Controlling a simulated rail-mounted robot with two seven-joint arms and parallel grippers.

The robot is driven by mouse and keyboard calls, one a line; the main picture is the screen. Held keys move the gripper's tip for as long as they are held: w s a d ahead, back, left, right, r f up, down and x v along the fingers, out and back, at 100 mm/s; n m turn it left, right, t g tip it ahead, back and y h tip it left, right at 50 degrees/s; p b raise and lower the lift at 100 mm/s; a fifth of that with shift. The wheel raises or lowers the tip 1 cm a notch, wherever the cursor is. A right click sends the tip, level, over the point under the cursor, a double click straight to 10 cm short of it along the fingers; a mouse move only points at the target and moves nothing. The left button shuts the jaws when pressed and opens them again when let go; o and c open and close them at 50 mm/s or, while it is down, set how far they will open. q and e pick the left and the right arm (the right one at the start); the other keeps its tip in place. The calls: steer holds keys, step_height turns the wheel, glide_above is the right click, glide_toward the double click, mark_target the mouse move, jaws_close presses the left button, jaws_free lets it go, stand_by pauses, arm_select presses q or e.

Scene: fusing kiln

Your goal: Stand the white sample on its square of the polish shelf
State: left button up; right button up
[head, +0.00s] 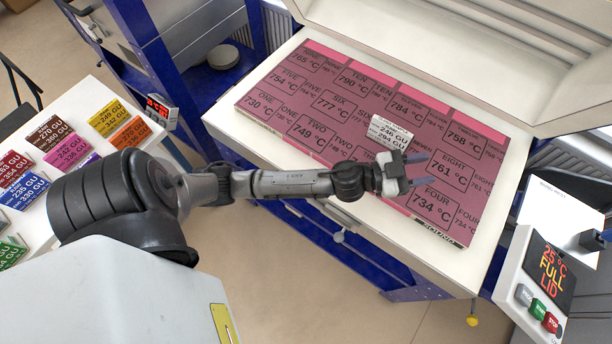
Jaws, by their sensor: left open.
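The white sample (391,132), a small plate printed 246 GU and 294 GU, is on the pink shelf (300,125) of the open kiln, right of the middle. The shelf is marked with numbered squares and temperatures, and its front strip reads ROUND. My left gripper (421,170) is over the shelf, just in front of the sample, with its jaws open and nothing seen between them. The arm and gripper hide part of the squares between TWO and FOUR.
A white table (88,100) at the left holds several coloured sample plates. The raised kiln lid (480,40) stands behind the shelf. A control box (540,285) at the lower right reads 25 °C FULL LID. A small red display (158,106) stands at the table's corner.

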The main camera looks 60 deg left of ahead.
arm_select(q)
steer(key=s+a+f+n+g+y, duration=0.4)
steer(key=s+f+n+g+y, duration=0.35)
steer(key=s+f, duration=0.55)
steer(key=s+d+f+m+g, duration=0.1)
steer(key=s+g, duration=0.3)
steer(key=s, duration=0.4)
steer(key=s+f+m+g, duration=0.2)
steer(key=s+g, duration=0.2)
steer(key=s, duration=0.5)
steer(key=shift+s+d+f+h, duration=0.15)
steer(key=shift+s+d+h, duration=0.1)
steer(key=shift+d+h, duration=0.15)
